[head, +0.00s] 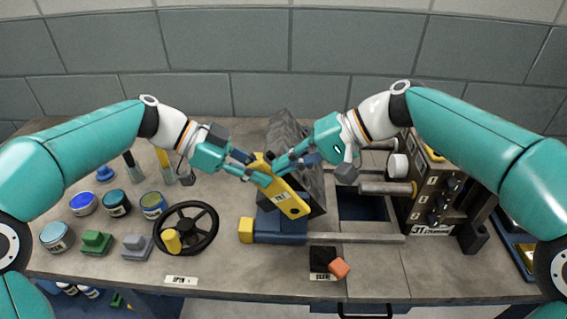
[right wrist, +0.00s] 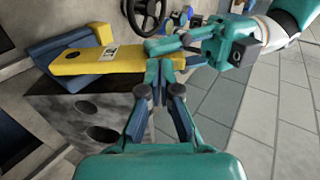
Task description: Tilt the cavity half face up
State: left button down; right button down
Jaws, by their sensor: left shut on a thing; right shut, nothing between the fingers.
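The cavity half is most likely the dark grey block (head: 287,128) at the middle of the bench, standing tilted behind a yellow bar (head: 292,203). In the right wrist view its dark face (right wrist: 62,112) shows round holes, below the yellow bar (right wrist: 75,65). My left gripper (head: 268,177) is shut at the upper end of the yellow bar, its fingertips partly hidden. My right gripper (head: 283,165) is shut and empty, close beside the left fingers and the block. In the right wrist view its fingers (right wrist: 160,88) stand near the bar's end. Contact with the block cannot be told.
Several paint tins (head: 117,203) and a black handwheel (head: 186,229) stand on the left. A control box (head: 437,190) and a rod (head: 385,188) stand right. A dark opening (head: 362,206) lies right of the block.

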pick_arm(q)
jog(key=shift+a, duration=0.1)
pick_arm(e)
jog(key=shift+a+f, duration=0.15)
jog(key=shift+a, duration=0.05)
pick_arm(q)
jog(key=shift+r, duration=0.1)
pick_arm(e)
jog(key=shift+x, duration=0.85)
pick_arm(q)
jog(key=c, duration=1.1)
grip_release()
jog(key=shift+d, duration=0.2)
pick_arm(e)
jog(key=shift+a, duration=0.15)
pick_arm(q)
jog(key=shift+a+r, duration=0.1)
jog(key=shift+r, duration=0.05)
